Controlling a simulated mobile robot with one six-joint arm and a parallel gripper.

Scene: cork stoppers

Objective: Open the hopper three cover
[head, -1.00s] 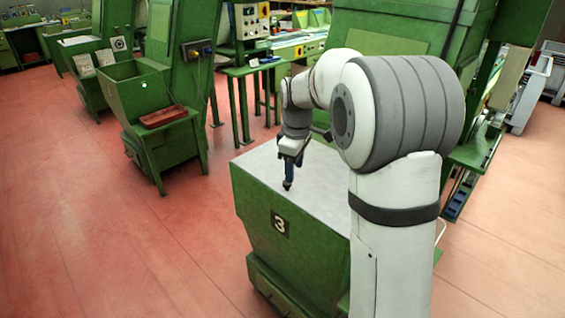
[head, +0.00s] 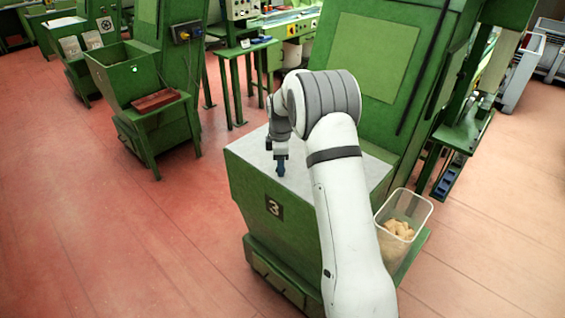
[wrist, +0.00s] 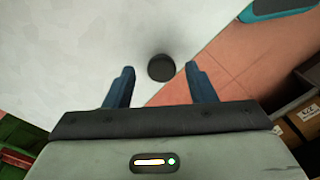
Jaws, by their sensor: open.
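Hopper three is a green box (head: 262,232) with a black "3" plate on its front, in the middle of the head view. Its pale grey cover (head: 250,150) lies flat over the top, closed, partly hidden behind my arm. My gripper (head: 281,168) points down over the cover, its blue fingers close to the surface. In the wrist view the pale cover (wrist: 75,60) fills the upper left and middle. A round black knob (wrist: 161,68) shows between the two open fingers, with a gap on each side. Whether the fingertips reach its height is unclear.
A clear bin (head: 419,204) with cork pieces stands on a ledge right of the hopper. A tall green machine (head: 392,60) rises behind. Another green hopper (head: 123,80) with a red-brown tray (head: 156,101) stands left. Red floor between is clear.

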